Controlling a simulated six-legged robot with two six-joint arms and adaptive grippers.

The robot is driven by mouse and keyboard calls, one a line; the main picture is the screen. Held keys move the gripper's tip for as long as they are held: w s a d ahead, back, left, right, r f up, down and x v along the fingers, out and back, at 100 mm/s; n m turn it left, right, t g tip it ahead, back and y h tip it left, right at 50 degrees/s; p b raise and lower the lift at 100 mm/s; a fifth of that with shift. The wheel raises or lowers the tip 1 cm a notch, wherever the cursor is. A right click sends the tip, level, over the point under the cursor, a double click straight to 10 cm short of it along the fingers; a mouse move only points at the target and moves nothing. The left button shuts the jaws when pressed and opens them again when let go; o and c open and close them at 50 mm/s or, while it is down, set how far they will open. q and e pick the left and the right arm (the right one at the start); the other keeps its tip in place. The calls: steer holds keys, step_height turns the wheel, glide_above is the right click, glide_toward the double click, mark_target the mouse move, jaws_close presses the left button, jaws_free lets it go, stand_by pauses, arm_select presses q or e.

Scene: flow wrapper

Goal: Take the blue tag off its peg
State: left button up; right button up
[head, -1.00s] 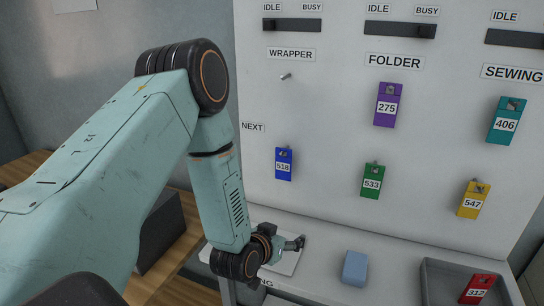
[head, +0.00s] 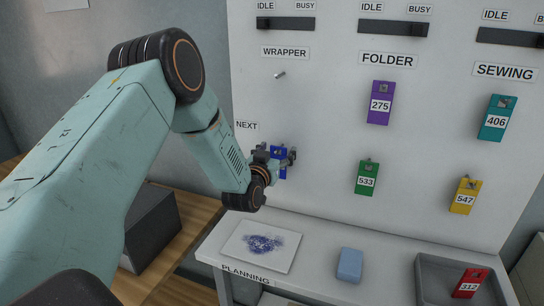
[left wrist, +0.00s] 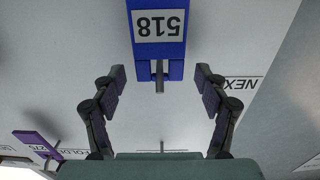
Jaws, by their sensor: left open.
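The blue tag (head: 279,163), numbered 518 in the left wrist view (left wrist: 158,50), hangs on its peg (left wrist: 159,84) on the white board under the NEXT label. My left gripper (head: 275,157) is in front of the tag in the head view and partly hides it. In the left wrist view the open fingers (left wrist: 160,83) stand either side of the peg and the tag's near end. Both fingers look clear of the tag. My right gripper is not in view.
Purple (head: 380,103), teal (head: 497,119), green (head: 367,178) and yellow (head: 465,195) tags hang on the board. A bare peg (head: 280,74) is under WRAPPER. Below, the shelf holds a smudged white sheet (head: 262,262), a light blue block (head: 349,265) and a grey tray (head: 427,290) with a red tag (head: 470,283).

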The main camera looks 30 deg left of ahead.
arm_select(q)
steer(key=shift+w, duration=0.6)
steer(key=shift+w+a, duration=0.15)
steer(key=shift+a, duration=0.05)
steer(key=c, duration=1.2)
steer(key=shift+c, duration=0.2)
steer(key=shift+r+p, duration=0.4)
steer(key=shift+r, duration=0.05)
steer(key=p+v, duration=0.4)
steer(key=v, duration=0.5)
stand_by(1.4)
